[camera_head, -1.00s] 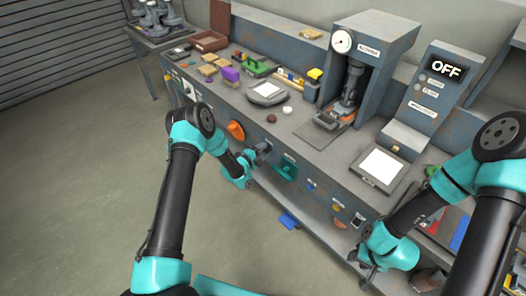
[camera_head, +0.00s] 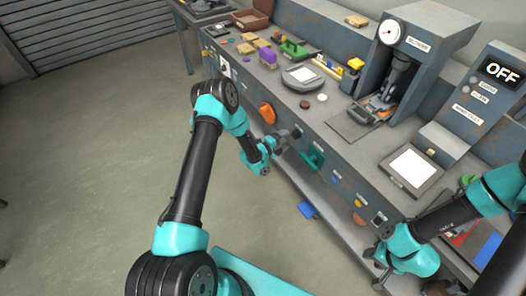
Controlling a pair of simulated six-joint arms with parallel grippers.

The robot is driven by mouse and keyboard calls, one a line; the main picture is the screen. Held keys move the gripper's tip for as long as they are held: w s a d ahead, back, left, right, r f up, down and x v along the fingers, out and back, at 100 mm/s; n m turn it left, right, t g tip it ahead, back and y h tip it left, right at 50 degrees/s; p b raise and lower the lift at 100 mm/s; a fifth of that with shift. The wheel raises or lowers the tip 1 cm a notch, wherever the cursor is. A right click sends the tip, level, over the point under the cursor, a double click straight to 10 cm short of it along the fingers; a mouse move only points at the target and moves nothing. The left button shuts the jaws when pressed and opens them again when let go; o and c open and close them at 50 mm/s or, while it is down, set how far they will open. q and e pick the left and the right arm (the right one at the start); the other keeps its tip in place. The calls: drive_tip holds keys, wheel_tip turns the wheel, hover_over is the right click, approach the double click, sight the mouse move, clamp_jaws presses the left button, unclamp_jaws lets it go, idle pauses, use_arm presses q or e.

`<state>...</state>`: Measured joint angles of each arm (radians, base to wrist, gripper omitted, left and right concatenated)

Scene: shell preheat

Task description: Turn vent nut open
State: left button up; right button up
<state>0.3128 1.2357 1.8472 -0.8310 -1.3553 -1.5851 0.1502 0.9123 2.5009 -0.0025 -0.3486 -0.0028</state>
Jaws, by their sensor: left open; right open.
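I cannot tell for certain which part is the vent nut. The bench's front panel carries an orange knob (camera_head: 267,112), a teal-green fitting (camera_head: 312,157) and several small coloured parts lower right. My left gripper (camera_head: 288,137) is at the front panel, between the orange knob and the teal-green fitting. It is open, small and dark in view, and I cannot tell whether it touches the panel. My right gripper (camera_head: 376,268) is open and points down, in front of the panel's lower right part.
A press with a round gauge (camera_head: 389,32) stands on the bench. Right of it is a box reading OFF (camera_head: 499,72) with a white-topped pad (camera_head: 414,168) before it. A scale (camera_head: 301,77) sits mid-bench. A blue object (camera_head: 307,209) lies low below the panel. The floor at left is clear.

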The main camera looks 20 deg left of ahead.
use_arm(q)
drive_tip(key=v, duration=1.3)
drive_tip(key=shift+s, duration=0.1)
drive_tip(key=s+d+n+g+y, duration=0.2)
drive_tip(key=s+d+n+g, duration=0.2)
drive_tip(key=s+n+g, duration=0.3)
drive_tip(key=s+d+n+g+y, duration=0.3)
drive_tip(key=s+n+g, duration=0.4)
drive_tip(key=s+n, duration=0.9)
drive_tip(key=shift+d+f+g, duration=0.3)
drive_tip(key=shift+d, duration=0.4)
drive_tip(key=shift+s, duration=0.1)
drive_tip(key=shift+c, duration=0.5)
